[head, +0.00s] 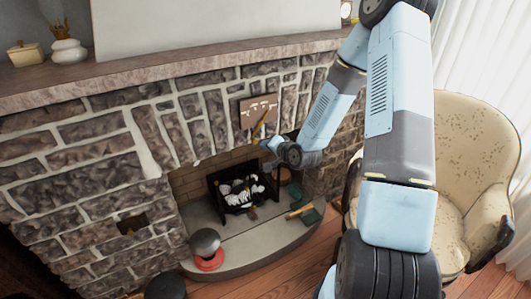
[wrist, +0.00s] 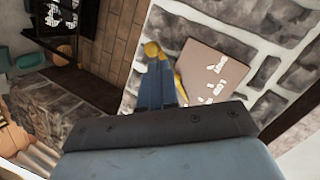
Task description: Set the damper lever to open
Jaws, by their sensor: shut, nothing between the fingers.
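The damper plate (head: 258,108) is a brown panel with white markings on the stone front above the fireplace opening. It also shows in the wrist view (wrist: 212,68), right of my fingers. The brass damper lever (head: 259,125) slants across the plate's lower part in the head view. In the wrist view its round knob (wrist: 151,49) shows just beyond my fingertips, and another brass piece shows between the fingers and the plate; the stretch between is hidden. My gripper (wrist: 160,64) is shut and empty, close to the lever. I cannot tell whether they touch.
The firebox opening below holds a dark grate (head: 240,203) with black and white pieces. A grey and red round object (head: 206,249) stands on the hearth. The mantel (head: 170,75) runs above, and a cream armchair (head: 465,165) stands at the right.

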